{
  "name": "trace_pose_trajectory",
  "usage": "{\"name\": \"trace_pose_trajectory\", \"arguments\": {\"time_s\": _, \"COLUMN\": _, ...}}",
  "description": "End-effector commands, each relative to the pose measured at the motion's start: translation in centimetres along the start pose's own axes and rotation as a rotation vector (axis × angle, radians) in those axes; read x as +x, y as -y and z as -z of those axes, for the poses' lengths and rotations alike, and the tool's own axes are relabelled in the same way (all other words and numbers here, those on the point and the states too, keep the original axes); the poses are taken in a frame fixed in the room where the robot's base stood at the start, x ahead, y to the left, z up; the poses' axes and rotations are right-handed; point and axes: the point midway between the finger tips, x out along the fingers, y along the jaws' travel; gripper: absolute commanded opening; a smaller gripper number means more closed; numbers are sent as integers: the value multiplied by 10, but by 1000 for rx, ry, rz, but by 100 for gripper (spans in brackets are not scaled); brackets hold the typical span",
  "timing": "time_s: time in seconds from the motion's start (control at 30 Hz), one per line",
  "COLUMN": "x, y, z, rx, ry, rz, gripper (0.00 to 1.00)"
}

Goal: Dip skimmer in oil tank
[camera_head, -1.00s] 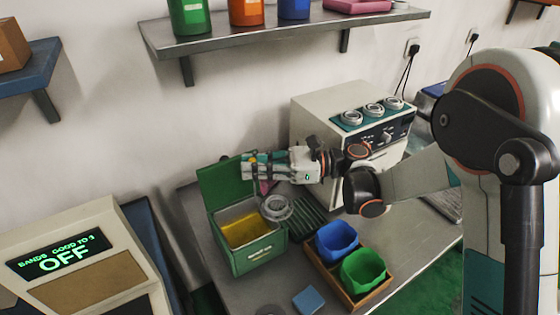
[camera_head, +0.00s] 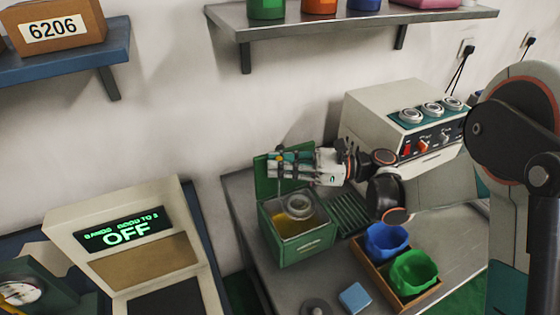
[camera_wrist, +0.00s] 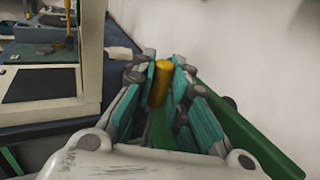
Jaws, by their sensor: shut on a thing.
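The green oil tank (camera_head: 300,251) stands on the metal bench with its lid raised at the back and yellow oil (camera_head: 284,226) inside. The skimmer's round metal basket (camera_head: 299,206) hangs over the tank opening, above the oil or at its surface; I cannot tell which. My gripper (camera_head: 278,164) is at the lid's upper edge, above the tank. In the wrist view the teal fingers (camera_wrist: 165,72) are shut on the skimmer's yellow handle (camera_wrist: 158,84).
A green slatted rack (camera_head: 350,214) lies right of the tank. A wooden tray (camera_head: 374,273) holds a blue bin (camera_head: 385,240) and a green bin (camera_head: 413,271). A beige machine with rings on top (camera_head: 385,125) stands behind. A display reading OFF (camera_head: 126,232) is at left.

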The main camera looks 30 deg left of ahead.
Motion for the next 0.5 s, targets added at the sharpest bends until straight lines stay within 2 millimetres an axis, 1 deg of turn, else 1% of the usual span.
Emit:
{"name": "trace_pose_trajectory", "arguments": {"time_s": 0.03, "x": 0, "y": 0, "z": 7, "rx": 0, "ry": 1, "rz": 0, "gripper": 0}}
{"name": "trace_pose_trajectory", "arguments": {"time_s": 0.5, "x": 0, "y": 0, "z": 50, "rx": 0, "ry": 1, "rz": 0, "gripper": 0}}
